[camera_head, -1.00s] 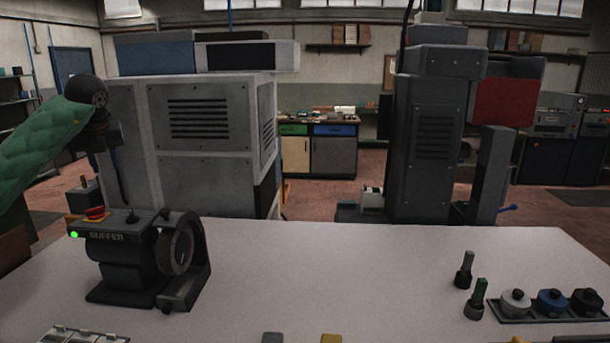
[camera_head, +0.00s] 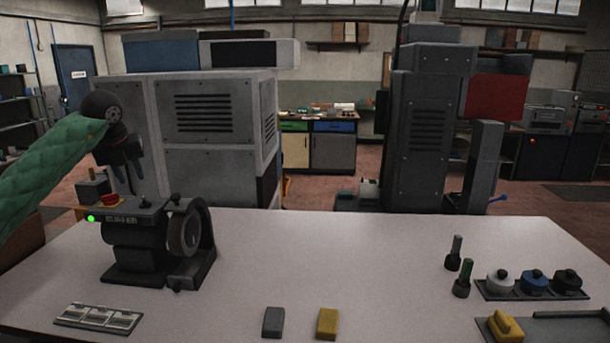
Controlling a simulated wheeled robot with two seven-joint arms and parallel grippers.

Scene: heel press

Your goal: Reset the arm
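My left arm, in a green quilted sleeve, comes in from the left in the head view. My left gripper (camera_head: 130,178) points down behind the buffer (camera_head: 142,240), above the table's far left part. Its two dark fingers show apart with nothing seen between them. The buffer is a dark bench machine with a wheel on its right side, a red button on top and a lit green light at its front left. My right arm and gripper are not in view.
On the white table (camera_head: 380,255) lie a tray of metal plates (camera_head: 98,318), a grey block (camera_head: 273,322) and a yellow block (camera_head: 327,323). At right stand two small brushes (camera_head: 463,278), a rack of knobbed pots (camera_head: 534,282) and a tray with a yellow piece (camera_head: 503,326). The table's middle is clear.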

